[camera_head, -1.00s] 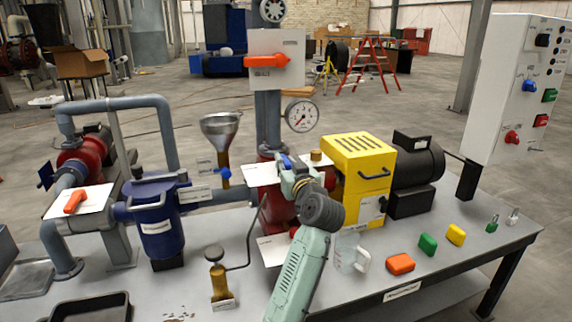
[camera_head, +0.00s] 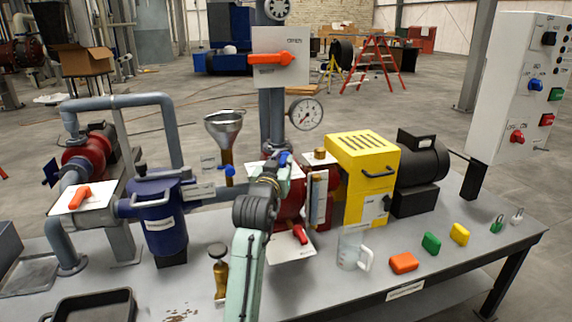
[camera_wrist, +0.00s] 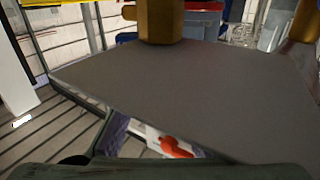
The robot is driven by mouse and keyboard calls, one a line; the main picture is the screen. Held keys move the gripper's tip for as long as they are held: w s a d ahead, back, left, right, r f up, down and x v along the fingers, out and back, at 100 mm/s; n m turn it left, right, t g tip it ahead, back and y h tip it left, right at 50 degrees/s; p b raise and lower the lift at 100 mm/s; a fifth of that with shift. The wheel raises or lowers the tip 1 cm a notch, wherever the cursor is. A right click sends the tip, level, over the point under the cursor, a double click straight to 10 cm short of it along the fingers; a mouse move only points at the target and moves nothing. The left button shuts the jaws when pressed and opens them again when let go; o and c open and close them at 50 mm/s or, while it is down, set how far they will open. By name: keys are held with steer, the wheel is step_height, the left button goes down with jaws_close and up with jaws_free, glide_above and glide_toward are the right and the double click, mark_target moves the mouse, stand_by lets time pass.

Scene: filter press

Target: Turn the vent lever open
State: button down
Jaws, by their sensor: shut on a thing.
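A small blue lever (camera_head: 285,159) sits over the white plate on top of the red pump (camera_head: 291,203), in the middle of the bench. I take it to be the vent lever. My gripper (camera_head: 277,165) reaches it from the left front and is shut on it, as far as this view shows. The gripper and wrist hide part of the lever and plate, so its exact angle is hard to read. In the wrist view a broad grey surface (camera_wrist: 170,80) fills the middle, with a brass post (camera_wrist: 160,22) above it.
A red-handled valve (camera_head: 299,235) is below. A funnel (camera_head: 224,128) and blue strainer (camera_head: 160,220) stand left. A clear jug (camera_head: 349,252) is at front right.

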steer(key=shift+w+a+r+m+g+h+b, duration=0.1)
steer(key=shift+w+a+m+g+h+b, duration=0.4)
steer(key=shift+m+g+h, duration=1.4)
steer(key=shift+w+a+r+m+g+h+b, duration=0.1)
steer(key=shift+w+a+m+g+h+b, duration=0.3)
steer(key=shift+m+g+h, duration=1.45)
steer(key=shift+w+a+m+g+h+b, duration=0.25)
steer(key=shift+a+m+g+h+b, duration=0.4)
steer(key=shift+m+g+h, duration=1.25)
steer(key=shift+w+d+t+h, duration=0.1)
steer(key=shift+t+h, duration=0.25)
steer(key=shift+h, duration=0.4)
steer(key=shift+w+f+m+g+h+p, duration=0.15)
steer(key=shift+f+m+g+h+p, duration=0.25)
steer(key=shift+g+p, duration=0.55)
steer(key=c, duration=1.8)
jaws_free()
steer(key=shift+r, duration=0.1)
steer(key=o, duration=0.3)
steer(key=shift+r, duration=0.1)
steer(key=shift+f+n+t+b, duration=0.25)
steer(key=shift+t+b, duration=0.3)
steer(key=shift+b, duration=0.05)
